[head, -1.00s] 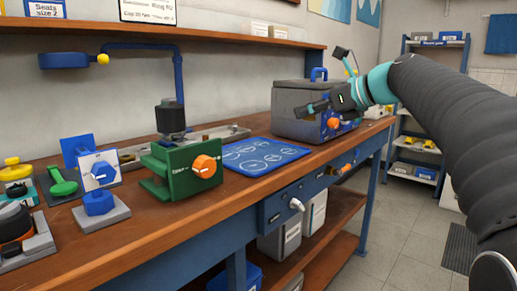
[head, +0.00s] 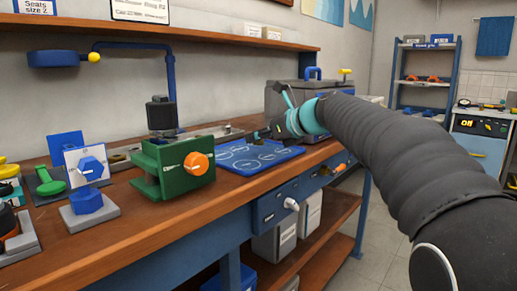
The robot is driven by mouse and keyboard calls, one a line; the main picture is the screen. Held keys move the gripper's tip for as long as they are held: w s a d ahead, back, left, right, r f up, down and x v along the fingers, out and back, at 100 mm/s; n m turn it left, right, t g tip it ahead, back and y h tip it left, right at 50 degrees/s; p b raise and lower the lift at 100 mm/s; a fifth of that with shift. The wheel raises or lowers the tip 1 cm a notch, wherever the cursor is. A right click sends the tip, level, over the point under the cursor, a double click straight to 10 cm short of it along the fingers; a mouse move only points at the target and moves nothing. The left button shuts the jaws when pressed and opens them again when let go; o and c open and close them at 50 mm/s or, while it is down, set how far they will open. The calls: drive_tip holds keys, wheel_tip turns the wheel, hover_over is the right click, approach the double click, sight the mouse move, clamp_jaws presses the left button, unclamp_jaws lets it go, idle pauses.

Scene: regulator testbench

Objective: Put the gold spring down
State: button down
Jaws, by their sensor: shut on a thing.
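My gripper (head: 266,131) is low over the back right part of the blue mat with white circle outlines (head: 234,166). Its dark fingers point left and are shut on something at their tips. The gold spring cannot be made out; it is too small or hidden at the fingertips. I cannot tell whether the fingers or the spring touch the mat.
A green vise with an orange knob (head: 178,168) stands left of the mat. A grey box with a blue handle (head: 280,95) is behind my gripper. A black fixture (head: 161,113) stands at the back.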

sight(259, 155)
drive_tip(key=shift+f+b, duration=0.3)
drive_tip(key=shift+f, duration=1.15)
drive_tip(key=shift+f, duration=0.15)
drive_tip(key=c, duration=0.9)
unclamp_jaws()
drive_tip(key=shift+d+r, duration=0.1)
drive_tip(key=shift+r, duration=0.1)
drive_tip(key=v, duration=1.2)
drive_tip(key=shift+p, duration=0.3)
